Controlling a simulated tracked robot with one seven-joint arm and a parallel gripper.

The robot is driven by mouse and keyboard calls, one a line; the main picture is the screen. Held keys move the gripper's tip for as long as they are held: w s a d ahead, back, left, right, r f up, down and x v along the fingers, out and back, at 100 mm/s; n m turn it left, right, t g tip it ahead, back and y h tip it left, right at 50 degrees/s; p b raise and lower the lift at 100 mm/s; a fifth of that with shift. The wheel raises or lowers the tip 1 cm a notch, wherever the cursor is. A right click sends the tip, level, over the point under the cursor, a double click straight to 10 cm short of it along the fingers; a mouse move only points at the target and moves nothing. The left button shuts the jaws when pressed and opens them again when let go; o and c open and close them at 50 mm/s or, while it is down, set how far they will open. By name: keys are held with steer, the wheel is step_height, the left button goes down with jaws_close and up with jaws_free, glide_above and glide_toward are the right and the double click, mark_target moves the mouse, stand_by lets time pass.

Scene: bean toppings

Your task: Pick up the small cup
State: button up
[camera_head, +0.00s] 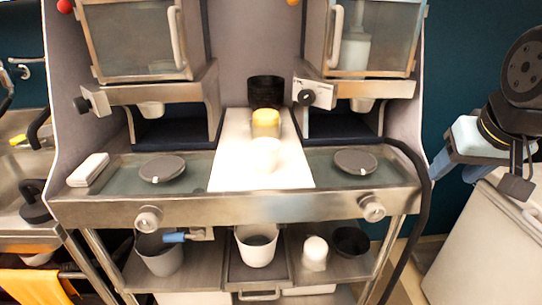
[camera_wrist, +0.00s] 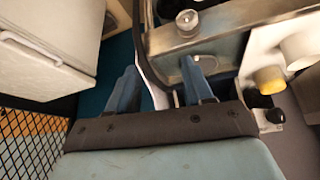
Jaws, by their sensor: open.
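A small white cup (camera_head: 266,157) stands on the white board in the middle of the counter, in front of a yellow-topped container (camera_head: 266,122). In the wrist view, a white cup (camera_wrist: 300,48) shows at the right edge beside the yellow top (camera_wrist: 270,79). Another small white cup (camera_head: 315,251) stands on the lower shelf; I cannot tell which one the task means. My gripper (camera_head: 456,177) is at the far right, well apart from the cups. In the wrist view its blue fingers (camera_wrist: 159,66) are spread with nothing between them.
A white bin (camera_head: 478,240) stands below my gripper. A black hose (camera_head: 424,200) hangs along the counter's right end. Two dark round discs (camera_head: 162,168) (camera_head: 356,162) lie on the counter. A larger white container (camera_head: 256,246) stands on the lower shelf.

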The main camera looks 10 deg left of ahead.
steer(key=shift+o, duration=0.7)
steer(key=shift+w+a+f+n, duration=0.15)
steer(key=shift+n, duration=0.15)
steer(key=o, duration=0.7)
steer(key=w+a+f+n+h, duration=0.1)
steer(key=n, duration=0.2)
steer(key=w+a+f+n+g+h, duration=0.1)
steer(key=n, duration=0.2)
steer(key=w+a+f+n+h, duration=0.1)
steer(key=w+a+n, duration=0.1)
steer(key=shift+n+g, duration=0.4)
steer(key=shift+o, duration=0.2)
steer(key=n+t, duration=1.1)
steer(key=n, duration=1.4)
glide_toward(270, 145)
steer(key=shift+y, duration=0.4)
steer(key=x, duration=0.6)
steer(key=shift+w+d, duration=0.25)
steer(key=shift+w, duration=0.15)
